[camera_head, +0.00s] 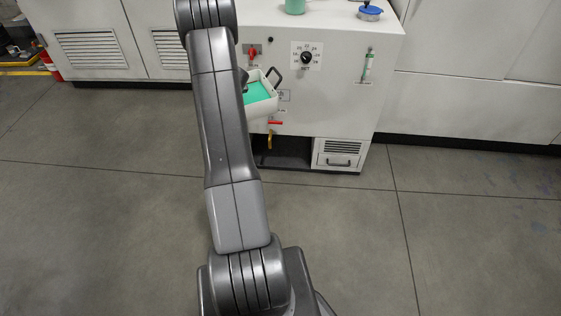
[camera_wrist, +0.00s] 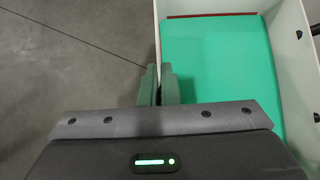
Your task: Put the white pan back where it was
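The white pan (camera_head: 262,107), with green liquid or a green surface inside, is in front of the white machine, off the floor. A dark handle shows on its far right side. In the wrist view the pan's white wall (camera_wrist: 157,22) runs down to my gripper (camera_wrist: 160,85). The two fingers are close together with the wall's edge between them. In the head view my arm hides most of my gripper and the pan's left side. The machine's low dark opening (camera_head: 288,152) is below the pan and looks empty.
The white machine (camera_head: 335,100) has a dial (camera_head: 306,57), a red knob (camera_head: 252,53) and a yellow-handled valve (camera_head: 269,140) above the opening. A grilled drawer box (camera_head: 340,155) stands right of the opening. Cabinets flank the machine. The grey floor in front is clear.

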